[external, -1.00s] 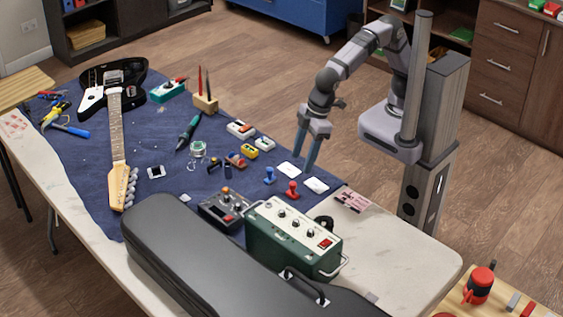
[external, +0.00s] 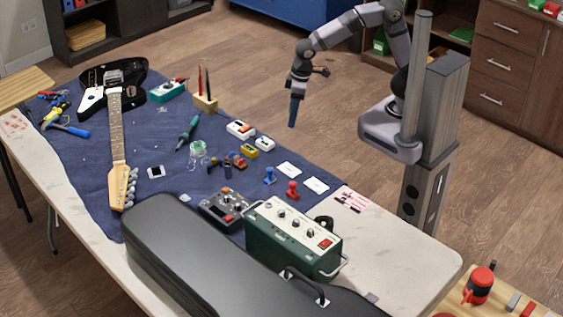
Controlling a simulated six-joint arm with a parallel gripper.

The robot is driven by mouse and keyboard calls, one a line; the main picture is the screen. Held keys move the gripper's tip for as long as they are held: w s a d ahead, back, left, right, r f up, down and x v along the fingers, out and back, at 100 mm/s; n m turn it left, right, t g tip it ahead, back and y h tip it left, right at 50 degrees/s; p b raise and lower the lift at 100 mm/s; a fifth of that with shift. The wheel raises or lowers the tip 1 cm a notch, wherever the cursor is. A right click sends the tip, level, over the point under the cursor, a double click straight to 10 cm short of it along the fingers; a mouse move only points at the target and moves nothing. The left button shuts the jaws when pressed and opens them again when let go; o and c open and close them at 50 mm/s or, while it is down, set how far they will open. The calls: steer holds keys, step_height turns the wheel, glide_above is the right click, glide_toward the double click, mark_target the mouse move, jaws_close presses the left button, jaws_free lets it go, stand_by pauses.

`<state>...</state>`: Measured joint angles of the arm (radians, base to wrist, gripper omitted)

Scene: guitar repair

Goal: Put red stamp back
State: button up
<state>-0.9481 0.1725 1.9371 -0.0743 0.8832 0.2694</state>
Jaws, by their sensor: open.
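The red stamp (external: 292,190) stands upright on the blue mat (external: 180,215), near the mat's right end. A blue stamp (external: 270,175) stands just to its left. Two white cards lie close by: one card (external: 289,169) behind the blue stamp, the other card (external: 316,185) to the right of the red stamp. My gripper (external: 292,124) is open and empty, pointing down, raised well above and behind the stamps. Its fingers overlap in this view.
A green amplifier (external: 290,240), a grey pedal box (external: 224,208) and a black guitar case (external: 220,260) stand in front of the stamps. Small pedals (external: 240,129) and bottles are to the left. A pink card (external: 352,200) lies right of the mat; the table's right end is mostly clear.

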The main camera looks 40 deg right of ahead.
steer(key=w+d+f+m, duration=0.2)
steer(key=d, duration=0.6)
steer(key=w+d+f+m, duration=0.1)
steer(key=w+d+m, duration=0.1)
steer(key=d, duration=0.7)
steer(key=s+d+f+m, duration=0.2)
steer(key=s+d, duration=0.1)
steer(key=d, duration=0.4)
steer(key=s+d+f+m+g+h, duration=0.1)
steer(key=s+d+f+m, duration=0.1)
steer(key=d, duration=0.5)
steer(key=shift+s+d+g, duration=0.3)
steer(key=shift+s+d, duration=0.1)
steer(key=shift+s, duration=0.4)
step_height(320, 180, up, 14)
steer(key=p, duration=1.4)
